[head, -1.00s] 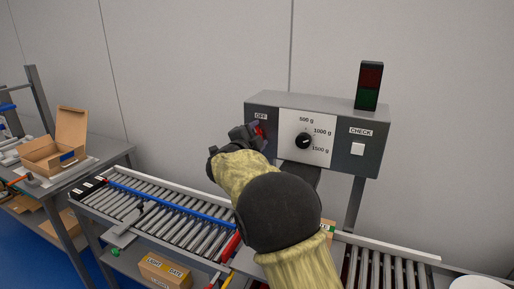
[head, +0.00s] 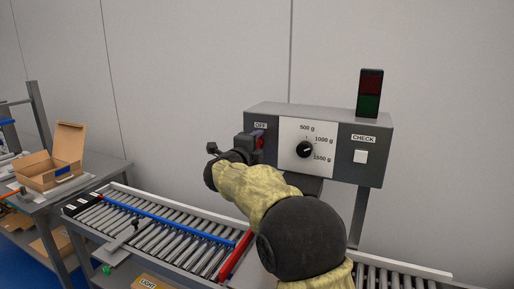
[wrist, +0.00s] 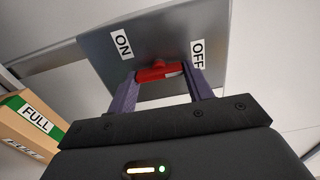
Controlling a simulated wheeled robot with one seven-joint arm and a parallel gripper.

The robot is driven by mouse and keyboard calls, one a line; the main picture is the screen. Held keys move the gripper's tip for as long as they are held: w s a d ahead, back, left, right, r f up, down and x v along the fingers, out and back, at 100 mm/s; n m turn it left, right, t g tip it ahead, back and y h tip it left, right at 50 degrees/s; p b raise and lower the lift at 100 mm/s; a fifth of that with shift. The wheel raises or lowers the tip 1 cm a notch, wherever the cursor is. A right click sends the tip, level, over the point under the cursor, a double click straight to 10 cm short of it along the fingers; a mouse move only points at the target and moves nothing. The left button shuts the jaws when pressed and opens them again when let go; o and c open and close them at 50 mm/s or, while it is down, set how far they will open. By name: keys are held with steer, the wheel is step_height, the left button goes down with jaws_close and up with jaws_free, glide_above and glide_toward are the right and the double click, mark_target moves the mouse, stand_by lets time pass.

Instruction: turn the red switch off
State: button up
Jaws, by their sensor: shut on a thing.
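The red switch (head: 260,139) is on the left part of the grey control box (head: 372,176), just below the OFF label (head: 260,126). My gripper (head: 252,142) is at the switch and covers part of it in the head view. In the wrist view the red switch (wrist: 157,73) lies between the two fingertips of my gripper (wrist: 162,82), which is shut on it. There the ON label (wrist: 122,45) is to the left of the switch and the OFF label is to the right. The ON label is hidden in the head view.
The box also carries a black dial (head: 304,149) and a white CHECK button (head: 360,156). A red and green signal lamp (head: 370,93) stands on top. A roller conveyor (head: 165,230) runs below. A carton with a FULL label (wrist: 36,119) shows in the wrist view.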

steer(key=o, duration=1)
steer(key=shift+s, duration=0.1)
steer(key=b+v, duration=0.3)
steer(key=v, duration=1.4)
steer(key=shift+s, duration=0.1)
